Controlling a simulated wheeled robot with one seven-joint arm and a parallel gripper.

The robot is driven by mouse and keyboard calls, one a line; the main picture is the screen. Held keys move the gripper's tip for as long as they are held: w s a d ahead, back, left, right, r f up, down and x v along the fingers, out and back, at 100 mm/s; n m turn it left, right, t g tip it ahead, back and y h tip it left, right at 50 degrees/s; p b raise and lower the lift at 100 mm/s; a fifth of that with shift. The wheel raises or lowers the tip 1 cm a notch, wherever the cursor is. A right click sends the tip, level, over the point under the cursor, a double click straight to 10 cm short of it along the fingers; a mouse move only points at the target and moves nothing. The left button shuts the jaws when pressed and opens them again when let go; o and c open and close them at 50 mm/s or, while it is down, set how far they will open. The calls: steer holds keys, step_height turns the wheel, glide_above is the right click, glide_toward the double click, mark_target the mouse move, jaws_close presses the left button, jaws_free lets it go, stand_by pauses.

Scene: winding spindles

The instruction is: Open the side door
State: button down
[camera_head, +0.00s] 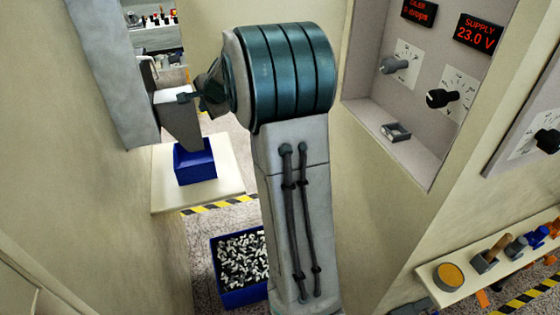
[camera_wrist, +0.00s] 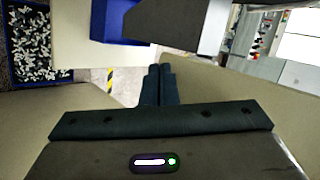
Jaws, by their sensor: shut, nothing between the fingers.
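A thick grey panel (camera_head: 108,70), which looks like the side door, stands at the upper left in the head view. A small pale curved bar, possibly its handle, shows at its right edge. A grey tapered box (camera_head: 180,123) stands beside that edge, above a blue bin. My gripper (camera_head: 184,97) points left at this box's top, and the head view does not settle whether they touch. In the wrist view my gripper (camera_wrist: 160,69) has its two dark fingers side by side, shut and empty. A dark grey block (camera_wrist: 175,22) lies just beyond the tips.
The blue bin (camera_head: 195,162) rests on a cream platform (camera_head: 233,175). A blue crate of small black-and-white parts (camera_head: 240,262) is on the floor. Cream walls stand close on both sides. A recessed dial panel (camera_head: 408,80) and a tool shelf (camera_head: 490,262) are at the right.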

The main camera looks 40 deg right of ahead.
steer(key=s+a+r, duration=0.6)
steer(key=s, duration=0.3)
steer(key=shift+s+r+b, duration=0.3)
steer(key=shift+r+b, duration=0.1)
steer(key=s+a+f+n+g, duration=0.2)
steer(key=s+n, duration=0.3)
steer(key=s, duration=0.4)
steer(key=s+a+f+n+g, duration=0.2)
steer(key=s+f+n, duration=0.2)
steer(key=s, duration=0.6)
steer(key=s+a+f+n+g, duration=0.1)
steer(key=s+a+f+n, duration=0.2)
steer(key=s+n, duration=0.5)
steer(key=shift+s+f+g+h, duration=0.3)
steer(key=shift+s+g, duration=0.1)
steer(key=shift+s, duration=0.35)
steer(key=shift+a, duration=0.2)
